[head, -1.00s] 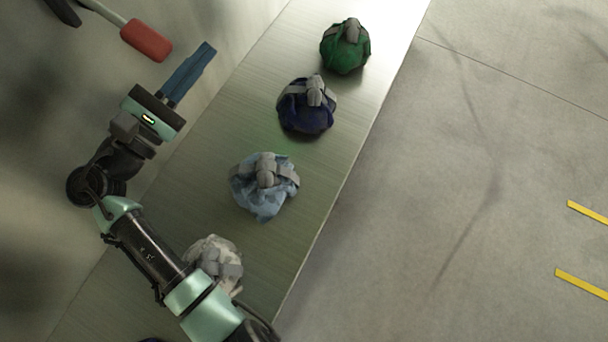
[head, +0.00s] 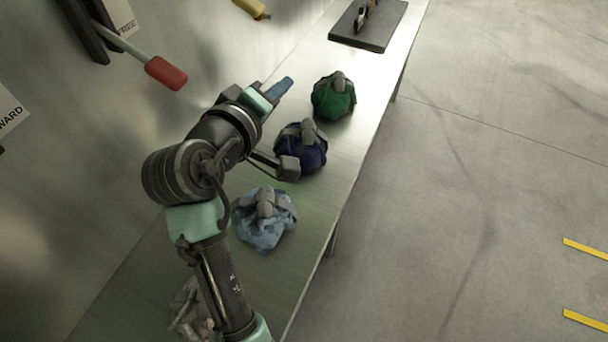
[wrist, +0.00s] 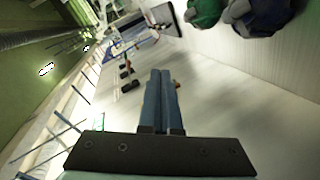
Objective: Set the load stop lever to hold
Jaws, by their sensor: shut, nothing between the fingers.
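A lever with a red grip (head: 166,73) and a pale shaft sticks out from a dark slotted mount (head: 92,32) on the wall at upper left in the head view. A second, yellow grip (head: 250,8) shows at the top edge. I cannot read which one is the load stop lever. My gripper (head: 284,88) has blue fingers, shut and empty, above the bench to the right of the red grip and apart from it. The fingers also show in the wrist view (wrist: 160,76), pointing along the bench.
Green (head: 334,97), dark blue (head: 301,148) and light blue (head: 264,222) bags lie along the bench (head: 240,275); a pale bag is partly behind my arm. A dark plate (head: 372,22) lies at the far end. Signs (head: 10,110) are on the wall. Open floor (head: 470,200) lies right.

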